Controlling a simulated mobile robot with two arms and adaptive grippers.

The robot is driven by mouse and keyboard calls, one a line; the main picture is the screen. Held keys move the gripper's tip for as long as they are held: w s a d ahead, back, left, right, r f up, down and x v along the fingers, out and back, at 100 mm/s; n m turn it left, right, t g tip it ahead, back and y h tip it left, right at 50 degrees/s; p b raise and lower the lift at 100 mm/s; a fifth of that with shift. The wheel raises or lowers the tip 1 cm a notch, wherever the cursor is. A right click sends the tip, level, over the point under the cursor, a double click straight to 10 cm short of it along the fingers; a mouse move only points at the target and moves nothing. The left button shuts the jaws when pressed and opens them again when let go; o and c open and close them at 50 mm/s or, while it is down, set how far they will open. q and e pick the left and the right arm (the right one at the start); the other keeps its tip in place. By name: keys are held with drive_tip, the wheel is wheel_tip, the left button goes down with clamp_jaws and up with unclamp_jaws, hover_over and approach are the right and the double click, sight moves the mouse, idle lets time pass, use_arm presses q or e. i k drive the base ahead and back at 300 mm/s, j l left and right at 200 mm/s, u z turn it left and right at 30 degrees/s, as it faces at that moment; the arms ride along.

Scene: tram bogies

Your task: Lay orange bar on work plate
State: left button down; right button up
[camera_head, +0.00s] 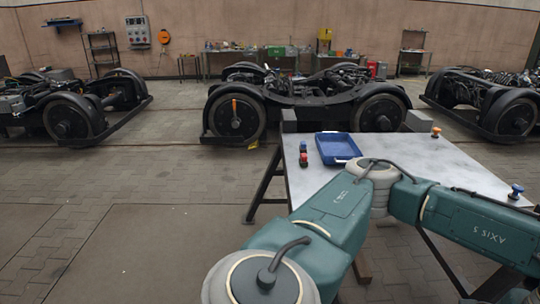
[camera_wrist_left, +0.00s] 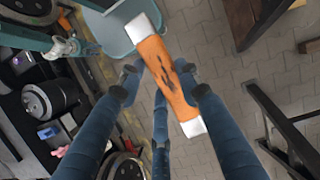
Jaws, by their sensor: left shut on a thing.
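The orange bar (camera_wrist_left: 168,78) has white ends and a dark worn patch on its middle. In the left wrist view my left gripper (camera_wrist_left: 160,80) is shut on it, with a finger on each side of its middle. The bar lies slantwise across the view, above the paved floor. The work plate (camera_head: 430,155) is a light grey table top at the right of the head view, partly hidden by a teal arm of mine. Neither gripper shows in the head view, and my right gripper is in neither view.
Open paved floor (camera_head: 150,200) lies to the left. Dark table legs (camera_wrist_left: 290,125) show in the wrist view.

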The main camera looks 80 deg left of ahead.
sight(322, 187)
drive_tip(key=i+j+u, duration=0.1)
drive_tip(key=j+u, duration=0.25)
drive_tip(key=i+j+u, duration=0.15)
drive_tip(key=j+u, duration=0.2)
drive_tip(key=i+j+u, duration=0.15)
drive_tip(key=u, duration=0.2)
